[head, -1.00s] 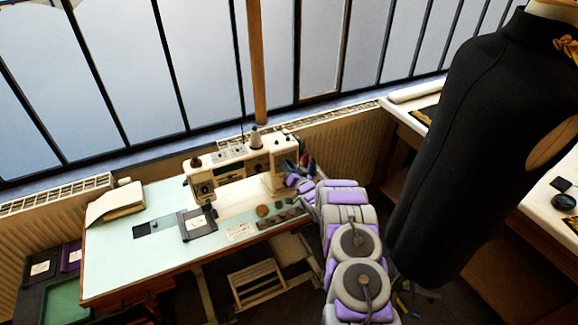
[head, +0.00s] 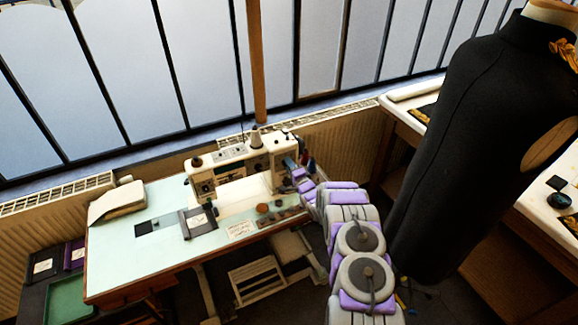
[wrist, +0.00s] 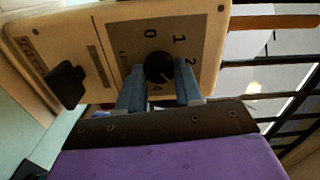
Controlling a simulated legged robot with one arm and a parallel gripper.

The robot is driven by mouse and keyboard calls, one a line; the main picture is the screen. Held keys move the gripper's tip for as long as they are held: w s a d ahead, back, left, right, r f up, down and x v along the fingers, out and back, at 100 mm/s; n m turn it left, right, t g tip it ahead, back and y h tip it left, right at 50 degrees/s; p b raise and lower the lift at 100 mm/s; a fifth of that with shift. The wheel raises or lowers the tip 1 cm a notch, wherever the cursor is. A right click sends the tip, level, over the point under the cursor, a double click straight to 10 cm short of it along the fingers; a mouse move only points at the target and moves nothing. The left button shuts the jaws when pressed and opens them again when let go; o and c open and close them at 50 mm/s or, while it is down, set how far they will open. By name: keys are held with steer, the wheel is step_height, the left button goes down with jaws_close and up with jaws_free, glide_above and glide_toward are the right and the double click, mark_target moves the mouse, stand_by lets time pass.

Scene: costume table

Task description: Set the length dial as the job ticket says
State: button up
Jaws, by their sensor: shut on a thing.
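The sewing machine (head: 230,172) stands on the pale green table, with my gripper (head: 294,168) at its right end. A small white card (head: 241,230) with unreadable print lies at the table's front and may be the job ticket.
A black lever (wrist: 67,86) sticks out beside the dial plate. A black dress form (head: 455,130) stands close to my arm's right. A radiator and windows are behind.

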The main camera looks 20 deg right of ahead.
steer(key=m, duration=0.3)
steer(key=m+p, duration=0.1)
steer(key=m, duration=0.1)
steer(key=shift+s+d+f+m, duration=0.1)
steer(key=shift+d+f+m, duration=0.05)
steer(key=shift+f+m, duration=0.15)
steer(key=m, duration=0.3)
steer(key=shift+f+m, duration=0.15)
steer(key=shift+m, duration=0.45)
steer(key=o, duration=0.7)
steer(key=shift+f, duration=0.1)
steer(key=o, duration=0.3)
steer(key=shift+o, duration=0.2)
steer(key=shift+r, duration=0.2)
steer(key=shift+p, duration=0.3)
